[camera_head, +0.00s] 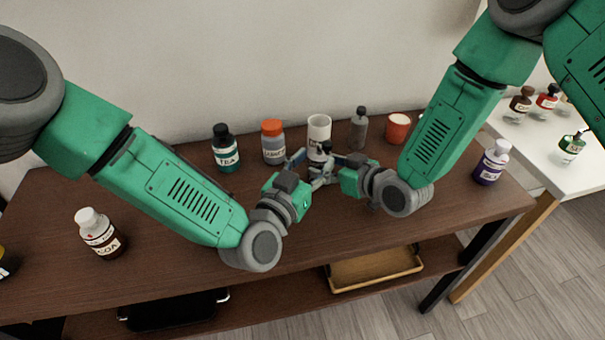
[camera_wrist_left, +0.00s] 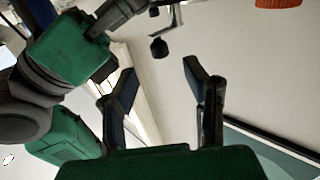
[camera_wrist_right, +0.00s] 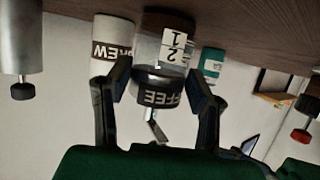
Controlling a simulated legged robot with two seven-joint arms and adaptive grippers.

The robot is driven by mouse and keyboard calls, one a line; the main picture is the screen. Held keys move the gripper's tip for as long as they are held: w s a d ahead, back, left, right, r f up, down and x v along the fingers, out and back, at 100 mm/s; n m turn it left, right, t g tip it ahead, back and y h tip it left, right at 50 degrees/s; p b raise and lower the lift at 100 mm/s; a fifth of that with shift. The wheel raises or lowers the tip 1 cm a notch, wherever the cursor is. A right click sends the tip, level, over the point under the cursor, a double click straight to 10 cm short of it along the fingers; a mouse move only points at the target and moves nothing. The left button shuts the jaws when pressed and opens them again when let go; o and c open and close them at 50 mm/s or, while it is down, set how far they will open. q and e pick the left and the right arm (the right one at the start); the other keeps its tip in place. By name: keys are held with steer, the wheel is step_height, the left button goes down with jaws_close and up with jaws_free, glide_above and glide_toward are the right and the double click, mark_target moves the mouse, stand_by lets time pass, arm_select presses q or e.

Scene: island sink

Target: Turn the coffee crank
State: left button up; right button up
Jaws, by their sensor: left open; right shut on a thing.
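The coffee grinder is mostly hidden by my grippers in the head view. The right wrist view shows its clear body and dark band (camera_wrist_right: 158,88) lettered "...FEE", upside down in that picture, between my right fingers. The bent metal crank (camera_wrist_right: 156,128) shows beyond the band. In the left wrist view the crank arm (camera_wrist_left: 166,31) ends in a dark knob (camera_wrist_left: 158,47). My right gripper (camera_head: 333,164) is shut on the grinder. My left gripper (camera_head: 311,166) is open beside it; its fingers (camera_wrist_left: 162,85) are empty, with the knob beyond and between them.
Behind the grippers stand a tea bottle (camera_head: 225,150), an orange-capped bottle (camera_head: 273,143), a white BREW cup (camera_head: 319,127), a grey bottle (camera_head: 358,128) and an orange cup (camera_head: 398,127). A cocoa bottle (camera_head: 101,235) and a purple-labelled bottle (camera_head: 491,163) stand at the sides. The front tabletop (camera_head: 350,235) is clear.

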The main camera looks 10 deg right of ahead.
arm_select(q)
steer(key=v, duration=0.5)
steer(key=shift+s+a, duration=0.1)
steer(key=shift+a, duration=0.05)
steer(key=m+g+h, duration=0.1)
steer(key=m+g, duration=0.4)
steer(key=g, duration=0.3)
glide_toward(327, 141)
steer(key=shift+g, duration=0.3)
steer(key=x, duration=1)
steer(key=shift+f, duration=0.25)
